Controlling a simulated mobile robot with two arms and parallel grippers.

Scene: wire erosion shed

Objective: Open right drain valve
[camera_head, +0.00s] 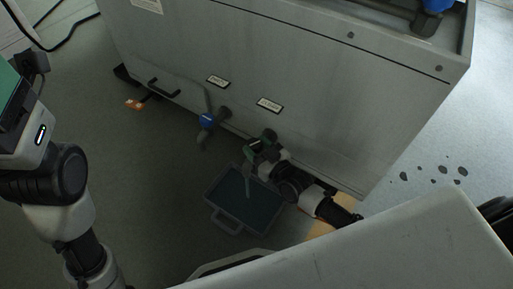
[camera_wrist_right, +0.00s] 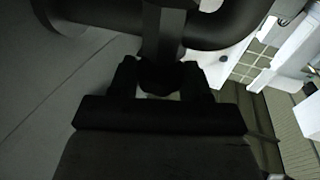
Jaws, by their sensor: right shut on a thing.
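The right drain valve is on the low front of the grey machine cabinet (camera_head: 290,80), mostly hidden by my right gripper (camera_head: 262,143). In the right wrist view my right gripper (camera_wrist_right: 160,78) has its two dark fingers on either side of a dark upright piece (camera_wrist_right: 163,35), which looks like the valve's handle; it is shut on it. A grey spout or stream (camera_head: 248,184) shows below the valve; I cannot tell which. The left valve (camera_head: 207,121), with a blue handle, is apart to the left. My left arm is at the left edge; its fingers are not clear.
A dark tray with a handle (camera_head: 228,222) lies on the floor below the right valve. Two labels, a left one (camera_head: 217,81) and a right one (camera_head: 269,105), are on the cabinet. An orange item (camera_head: 134,104) lies near its left foot. Dark spots (camera_head: 440,169) mark the floor at right.

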